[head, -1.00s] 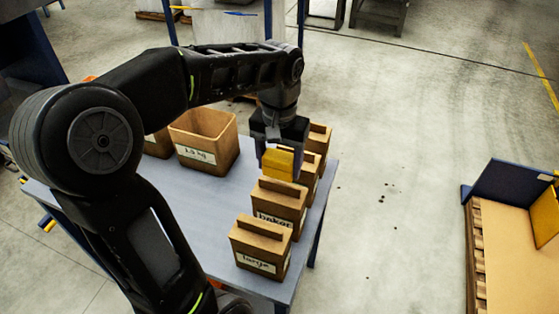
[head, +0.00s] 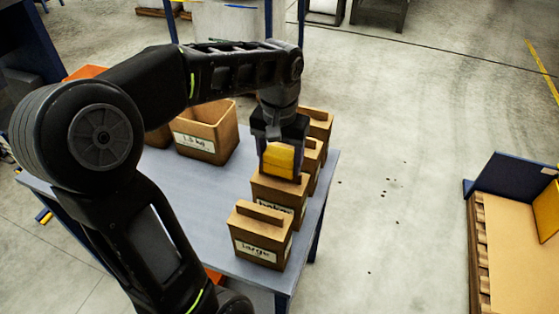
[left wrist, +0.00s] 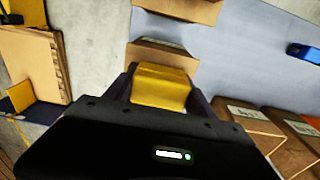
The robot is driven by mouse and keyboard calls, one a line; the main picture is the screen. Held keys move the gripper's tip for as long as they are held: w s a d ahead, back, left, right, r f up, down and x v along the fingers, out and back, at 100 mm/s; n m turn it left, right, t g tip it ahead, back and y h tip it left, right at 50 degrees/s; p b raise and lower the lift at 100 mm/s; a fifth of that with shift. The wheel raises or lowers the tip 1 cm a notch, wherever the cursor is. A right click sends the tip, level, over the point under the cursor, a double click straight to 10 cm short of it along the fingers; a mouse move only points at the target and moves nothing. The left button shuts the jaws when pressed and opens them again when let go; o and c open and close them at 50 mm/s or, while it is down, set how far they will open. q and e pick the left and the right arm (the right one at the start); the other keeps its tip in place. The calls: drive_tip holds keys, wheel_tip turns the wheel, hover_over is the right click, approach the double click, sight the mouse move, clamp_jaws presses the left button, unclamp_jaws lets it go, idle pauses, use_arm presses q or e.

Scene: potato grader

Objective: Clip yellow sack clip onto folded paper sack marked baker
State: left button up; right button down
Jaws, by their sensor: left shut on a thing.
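My left gripper (head: 281,150) is shut on the yellow sack clip (head: 281,162). It holds the clip at the top of the brown paper sack marked baker (head: 275,191), the second sack from the front of the row. The clip and fingers hide that sack's folded top in the head view, so I cannot tell whether the clip is around the fold. In the left wrist view the clip (left wrist: 160,86) sits between the fingers, with the baker sack (left wrist: 160,53) just beyond it. My right gripper is not in view.
The sack marked large (head: 262,235) stands in front of the baker sack. More sacks (head: 318,122) stand close behind. An open box marked 1.5 kg (head: 206,147) is to the left. The blue-grey table (head: 215,200) has free room between.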

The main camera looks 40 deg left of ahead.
use_arm(q)
drive_tip(key=shift+s+d+f, duration=0.1)
drive_tip(key=shift+s+f, duration=0.15)
drive_tip(key=shift+f, duration=0.35)
drive_tip(key=shift+s+d+f, duration=0.1)
drive_tip(key=shift+s+f, duration=0.1)
drive_tip(key=shift+f, duration=0.35)
drive_tip(key=shift+b, duration=0.35)
drive_tip(key=o, duration=1.2)
drive_tip(key=shift+f, duration=0.1)
drive_tip(key=shift+c, duration=0.2)
drive_tip(key=shift+o, duration=1.4)
drive_tip(key=shift+r, duration=0.2)
drive_tip(key=shift+w+a+r, duration=0.1)
drive_tip(key=shift+w+r, duration=0.05)
drive_tip(key=shift+r, duration=0.2)
wheel_tip(320, 180, up, 9)
drive_tip(key=shift+w+r+p, duration=0.1)
drive_tip(key=shift+p, duration=0.2)
